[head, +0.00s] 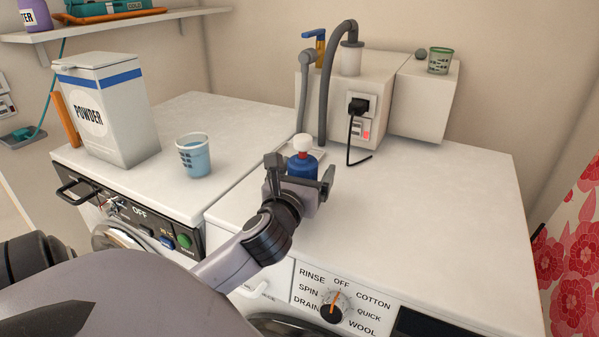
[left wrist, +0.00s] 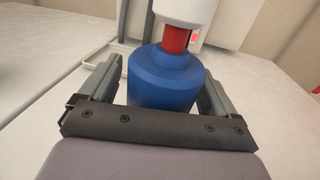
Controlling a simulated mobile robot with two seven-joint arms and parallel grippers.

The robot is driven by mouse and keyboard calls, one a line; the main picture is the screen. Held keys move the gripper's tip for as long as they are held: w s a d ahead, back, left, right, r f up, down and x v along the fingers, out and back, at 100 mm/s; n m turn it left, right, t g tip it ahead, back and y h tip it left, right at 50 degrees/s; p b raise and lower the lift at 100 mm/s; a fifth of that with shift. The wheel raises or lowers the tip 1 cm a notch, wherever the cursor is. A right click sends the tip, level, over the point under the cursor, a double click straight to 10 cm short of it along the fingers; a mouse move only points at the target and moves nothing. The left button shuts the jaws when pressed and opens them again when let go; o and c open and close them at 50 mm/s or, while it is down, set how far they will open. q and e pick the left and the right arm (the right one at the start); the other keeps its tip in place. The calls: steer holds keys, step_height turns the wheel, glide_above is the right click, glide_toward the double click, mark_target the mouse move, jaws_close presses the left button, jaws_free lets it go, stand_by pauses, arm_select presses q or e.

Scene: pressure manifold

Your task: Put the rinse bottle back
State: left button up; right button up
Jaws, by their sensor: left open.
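The rinse bottle (head: 303,163) is blue with a red neck and a white cap, and stands upright on the white machine top. My left gripper (head: 301,178) is open, with its fingers on either side of the bottle's body. In the left wrist view the bottle (left wrist: 163,82) is between the two fingers of the gripper (left wrist: 158,92), with a visible gap at least on the left. A shallow white tray (left wrist: 100,60) lies just behind the bottle; it also shows in the head view (head: 284,158). The bottle's base is hidden by the gripper. My right gripper is not in view.
A white manifold box (head: 375,75) with a grey hose (head: 325,95) and black plug stands behind. A blue measuring cup (head: 193,158) and a powder box (head: 110,120) stand on the left machine. The right machine top is clear.

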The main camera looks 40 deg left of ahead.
arm_select(q)
steer(key=shift+s+d, duration=0.2)
steer(key=shift+s, duration=0.15)
steer(key=v, duration=0.9)
steer(key=shift+s+d+r+p, duration=0.15)
steer(key=shift+s+p, duration=0.1)
steer(key=shift+p, duration=0.05)
steer(key=shift+s+d+p, duration=0.25)
steer(key=shift+s+p, duration=0.1)
steer(key=shift+s, duration=0.15)
steer(key=shift+s+d, duration=0.1)
steer(key=shift+s, duration=0.1)
